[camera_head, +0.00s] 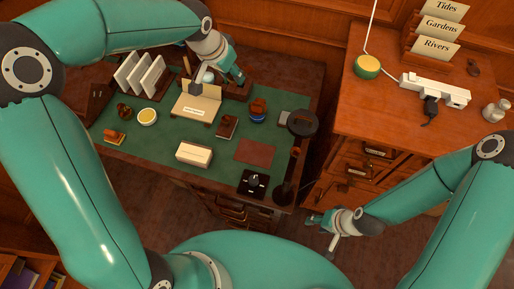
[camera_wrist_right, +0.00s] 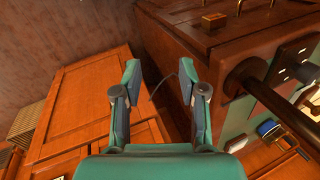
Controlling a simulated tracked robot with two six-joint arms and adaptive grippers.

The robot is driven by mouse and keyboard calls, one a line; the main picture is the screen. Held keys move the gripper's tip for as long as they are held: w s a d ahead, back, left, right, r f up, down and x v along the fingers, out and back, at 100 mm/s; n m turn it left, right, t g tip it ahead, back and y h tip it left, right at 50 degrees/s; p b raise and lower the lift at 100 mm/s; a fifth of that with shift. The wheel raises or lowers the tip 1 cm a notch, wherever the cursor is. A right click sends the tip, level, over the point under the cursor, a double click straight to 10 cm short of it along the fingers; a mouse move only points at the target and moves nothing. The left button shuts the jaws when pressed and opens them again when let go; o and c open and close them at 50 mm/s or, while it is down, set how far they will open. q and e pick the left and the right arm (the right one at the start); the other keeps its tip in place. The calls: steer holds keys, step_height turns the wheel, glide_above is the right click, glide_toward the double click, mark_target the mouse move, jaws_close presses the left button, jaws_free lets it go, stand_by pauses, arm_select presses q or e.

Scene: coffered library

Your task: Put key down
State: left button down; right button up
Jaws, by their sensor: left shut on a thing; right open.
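My left gripper (camera_head: 236,74) is shut over the back part of the green-topped desk (camera_head: 168,165), near a dark wooden tray or stand (camera_head: 240,91). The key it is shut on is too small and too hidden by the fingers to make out. My right gripper (camera_head: 318,221) is low beside the desk's right front corner. In the right wrist view its fingers (camera_wrist_right: 160,88) are apart with nothing between them.
On the desk stand a letter rack (camera_head: 140,75), a cream box (camera_head: 194,153), a yellow-filled bowl (camera_head: 147,117), stamps (camera_head: 227,126) and a dark lamp (camera_head: 301,124). A red-brown pad (camera_head: 254,152) lies at front right. A cabinet (camera_head: 378,110) with a power strip (camera_head: 436,89) stands right.

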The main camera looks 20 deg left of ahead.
mark_target(253, 152)
arm_select(q)
steer(key=shift+d, duration=0.15)
arm_select(e)
steer(key=shift+o, duration=1.1)
arm_select(q)
steer(key=shift+d+f+b, duration=0.1)
steer(key=shift+f+b, duration=0.1)
steer(key=shift+b, duration=0.2)
arm_select(e)
steer(key=shift+o, duration=0.4)
steer(key=shift+f, duration=0.3)
arm_select(q)
steer(key=s+d+f+m+g+h+b, duration=0.1)
steer(key=s+d+f+m+g+b, duration=0.2)
steer(key=s+d+f+m+b, duration=0.8)
steer(key=w+a+f+b, duration=0.1)
steer(key=f, duration=0.4)
steer(key=w+a+f+n+b, duration=0.1)
steer(key=w+a+f, duration=0.1)
steer(key=f, duration=0.3)
steer(key=w+a+f+n, duration=0.1)
steer(key=w+a+f, duration=0.1)
steer(key=f, duration=0.4)
steer(key=shift+a+b, duration=0.15)
steer(key=shift+b, duration=0.25)
arm_select(e)
step_height(253, 152, down, 14)
